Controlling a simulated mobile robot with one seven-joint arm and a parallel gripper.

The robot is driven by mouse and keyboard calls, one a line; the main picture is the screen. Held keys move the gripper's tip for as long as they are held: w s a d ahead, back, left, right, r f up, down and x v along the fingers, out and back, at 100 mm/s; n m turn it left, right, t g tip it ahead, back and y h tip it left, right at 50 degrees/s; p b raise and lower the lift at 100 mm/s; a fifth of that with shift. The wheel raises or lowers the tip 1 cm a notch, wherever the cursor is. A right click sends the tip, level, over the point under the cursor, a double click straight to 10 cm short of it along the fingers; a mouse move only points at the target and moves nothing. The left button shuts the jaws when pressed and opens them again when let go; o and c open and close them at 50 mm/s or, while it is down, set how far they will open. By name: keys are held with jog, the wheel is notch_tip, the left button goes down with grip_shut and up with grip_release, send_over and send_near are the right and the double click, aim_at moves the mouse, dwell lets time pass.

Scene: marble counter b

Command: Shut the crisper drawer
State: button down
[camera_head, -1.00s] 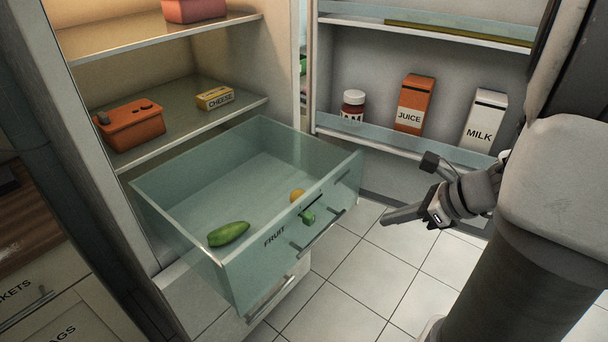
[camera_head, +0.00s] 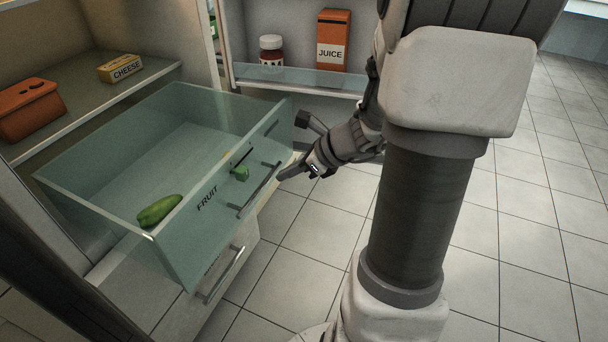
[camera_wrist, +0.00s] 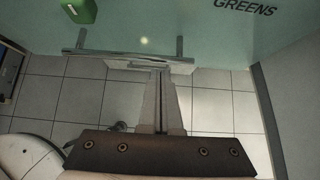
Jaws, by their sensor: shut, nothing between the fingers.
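The crisper drawer (camera_head: 185,235) is a clear teal box marked FRUIT, pulled well out of the fridge. A green vegetable (camera_head: 160,210) lies inside it. Its front carries a bar handle (camera_head: 254,190) and a green tab (camera_head: 240,173). In the wrist view the drawer front (camera_wrist: 215,30) shows the word GREENS, with the handle (camera_wrist: 100,52) and the tab (camera_wrist: 82,10). My gripper (camera_head: 281,177) is shut and empty, close to the right part of the handle. In the wrist view my fingertips (camera_wrist: 160,72) point at the drawer front by the handle; contact cannot be told.
A lower white drawer (camera_head: 225,265) with its own handle sits under the crisper. The shelf above holds an orange box (camera_head: 30,108) and a cheese pack (camera_head: 125,68). The open fridge door holds a jar (camera_head: 271,52) and a juice carton (camera_head: 333,42). Tiled floor (camera_head: 310,235) is clear in front.

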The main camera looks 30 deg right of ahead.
jog(key=shift+w+a, duration=0.2)
jog(key=shift+w, duration=0.15)
jog(key=shift+w+a, duration=0.1)
jog(key=w+a+p, duration=0.2)
jog(key=w+a, duration=0.4)
jog(key=w, duration=0.3)
jog(key=w+a+p, duration=0.3)
jog(key=w+a, duration=0.3)
jog(key=w, duration=0.3)
jog(key=w+a+p, duration=0.3)
jog(key=w+a, duration=0.3)
jog(key=w, duration=0.3)
jog(key=shift+w+a, duration=0.4)
jog(key=shift+w, duration=0.1)
jog(key=shift+a+r, duration=0.1)
